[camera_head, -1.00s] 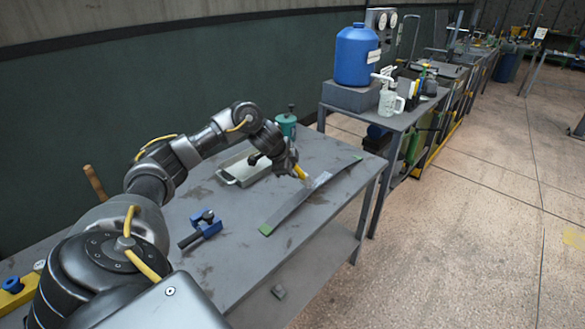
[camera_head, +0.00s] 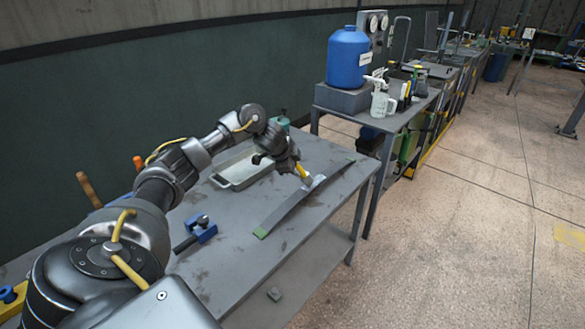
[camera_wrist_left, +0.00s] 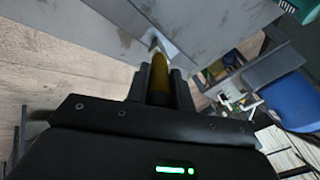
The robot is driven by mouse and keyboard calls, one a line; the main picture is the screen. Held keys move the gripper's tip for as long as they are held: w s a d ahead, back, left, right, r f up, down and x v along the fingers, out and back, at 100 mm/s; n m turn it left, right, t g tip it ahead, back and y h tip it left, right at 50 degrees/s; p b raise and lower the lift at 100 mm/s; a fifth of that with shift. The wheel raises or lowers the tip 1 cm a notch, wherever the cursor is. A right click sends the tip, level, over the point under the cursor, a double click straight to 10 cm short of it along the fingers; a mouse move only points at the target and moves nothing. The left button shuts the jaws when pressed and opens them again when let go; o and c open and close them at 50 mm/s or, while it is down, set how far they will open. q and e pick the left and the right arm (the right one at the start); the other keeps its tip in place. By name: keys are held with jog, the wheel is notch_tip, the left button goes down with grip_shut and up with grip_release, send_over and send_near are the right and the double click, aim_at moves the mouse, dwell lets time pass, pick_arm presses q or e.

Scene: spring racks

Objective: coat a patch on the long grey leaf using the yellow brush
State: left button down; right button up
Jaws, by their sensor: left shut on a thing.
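The long grey leaf (camera_head: 285,209) lies on the grey workbench, a narrow slightly bowed strip with green ends. My left gripper (camera_head: 297,165) is shut on the yellow brush (camera_head: 302,171) and holds it over the middle of the leaf, tip down. A paler patch (camera_head: 315,182) shows on the leaf beside the brush tip; I cannot tell whether the bristles touch it. In the left wrist view the brush (camera_wrist_left: 158,76) stands between the two dark fingers, with the leaf (camera_wrist_left: 165,42) beyond it. My right gripper is not in view.
A shallow metal tray (camera_head: 240,180) lies behind the leaf. A blue clamp (camera_head: 200,229) lies nearer on the bench (camera_head: 235,270). A side table carries a blue drum (camera_head: 348,58) and a spray bottle (camera_head: 380,98). The floor to the right is open.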

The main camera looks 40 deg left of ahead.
pick_arm(q)
jog(key=shift+r+p, duration=0.1)
jog(key=shift+p, duration=0.3)
jog(key=shift+s+p, duration=1.05)
jog(key=shift+s, duration=1)
notch_tip(320, 180, up, 6)
jog(key=p, duration=0.6)
